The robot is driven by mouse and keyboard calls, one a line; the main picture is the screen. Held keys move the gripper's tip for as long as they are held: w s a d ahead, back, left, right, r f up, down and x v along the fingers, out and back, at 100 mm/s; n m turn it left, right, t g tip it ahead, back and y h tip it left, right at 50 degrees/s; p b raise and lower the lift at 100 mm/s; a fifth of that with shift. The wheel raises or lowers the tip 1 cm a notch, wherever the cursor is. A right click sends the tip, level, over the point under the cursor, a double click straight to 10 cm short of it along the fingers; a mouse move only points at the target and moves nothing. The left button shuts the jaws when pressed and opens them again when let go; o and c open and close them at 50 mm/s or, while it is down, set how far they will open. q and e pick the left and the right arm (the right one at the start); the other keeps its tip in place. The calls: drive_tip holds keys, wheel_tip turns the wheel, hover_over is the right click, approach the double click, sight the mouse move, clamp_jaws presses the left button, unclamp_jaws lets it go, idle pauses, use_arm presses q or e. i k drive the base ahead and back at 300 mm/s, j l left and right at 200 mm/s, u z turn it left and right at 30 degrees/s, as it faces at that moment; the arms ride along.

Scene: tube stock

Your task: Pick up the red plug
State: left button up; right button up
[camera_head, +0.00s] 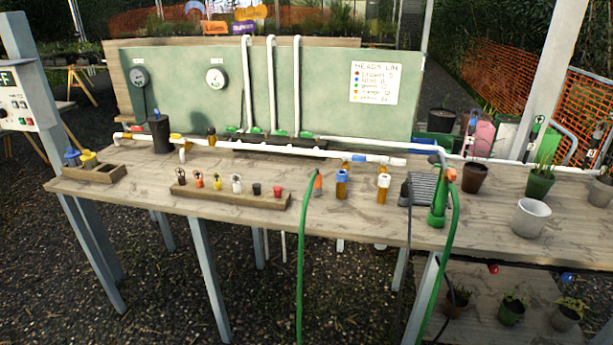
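A small red plug (278,191) stands at the right end of a low wooden rack (228,198) near the table's front edge. A black plug (256,189) is just left of it. Further left in the same rack stand several small fittings, including a white one (237,183) and a yellow one (217,182). Neither of my grippers shows in the head view, so nothing of mine is seen near the red plug.
A green hose (301,260) with an orange tip hangs over the table edge right of the rack. White piping (290,151) runs across the table behind. Amber bottles (342,184), a green nozzle (437,207) and plant pots (531,218) stand to the right. Bare wood surrounds the rack.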

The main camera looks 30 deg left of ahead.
sight(277, 189)
drive_tip(key=u, duration=1.15)
drive_tip(key=k+j, duration=0.05)
